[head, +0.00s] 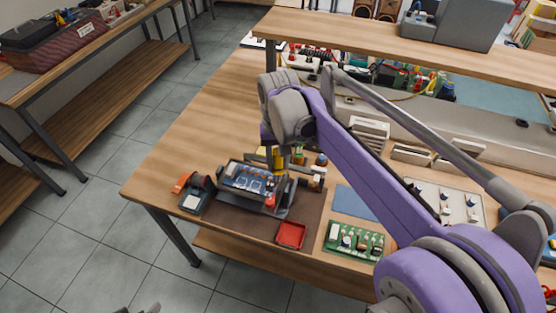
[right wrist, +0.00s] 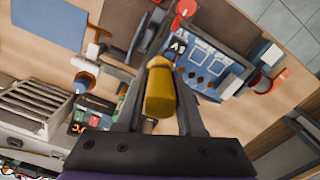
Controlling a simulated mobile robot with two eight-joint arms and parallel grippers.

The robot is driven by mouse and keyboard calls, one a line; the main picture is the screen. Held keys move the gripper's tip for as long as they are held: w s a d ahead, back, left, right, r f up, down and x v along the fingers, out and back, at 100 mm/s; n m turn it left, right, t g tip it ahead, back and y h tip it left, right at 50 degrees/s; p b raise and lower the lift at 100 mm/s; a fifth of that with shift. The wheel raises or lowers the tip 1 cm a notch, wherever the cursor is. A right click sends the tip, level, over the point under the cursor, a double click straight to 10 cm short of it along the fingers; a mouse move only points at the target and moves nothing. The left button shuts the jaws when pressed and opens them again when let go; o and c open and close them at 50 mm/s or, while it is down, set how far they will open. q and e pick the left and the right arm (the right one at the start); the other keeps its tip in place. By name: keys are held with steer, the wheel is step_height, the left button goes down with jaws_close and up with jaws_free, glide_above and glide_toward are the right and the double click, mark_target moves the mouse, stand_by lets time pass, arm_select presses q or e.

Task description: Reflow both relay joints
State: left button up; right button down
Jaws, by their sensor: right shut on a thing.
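My right gripper (head: 280,168) is over the work mat at the table's front left. It is shut on a yellow-handled tool, probably a soldering iron; the yellow handle (right wrist: 160,92) sits between its fingers in the right wrist view. The tool points down at a circuit board (head: 247,180) clamped in a dark holder; the board also shows in the right wrist view (right wrist: 203,65). Whether the tip touches the board, and which parts are the relay joints, I cannot tell. Grey tips at the bottom edge of the head view may be my left gripper (head: 140,309).
A small red tray (head: 291,234) lies in front of the holder. A green circuit board (head: 353,240) and a blue pad (head: 356,202) lie to the right. An orange and dark device (head: 192,190) stands left of the holder. A raised shelf (head: 370,38) runs along the back.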

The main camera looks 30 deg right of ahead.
steer(key=shift+w+r+p, duration=0.1)
steer(key=shift+r+p, duration=1.35)
steer(key=shift+r, duration=0.85)
arm_select(q)
steer(key=r, duration=0.2)
steer(key=w+r, duration=0.1)
steer(key=shift+w+r, duration=0.15)
steer(key=shift+r, duration=0.2)
arm_select(e)
steer(key=shift+d, duration=0.1)
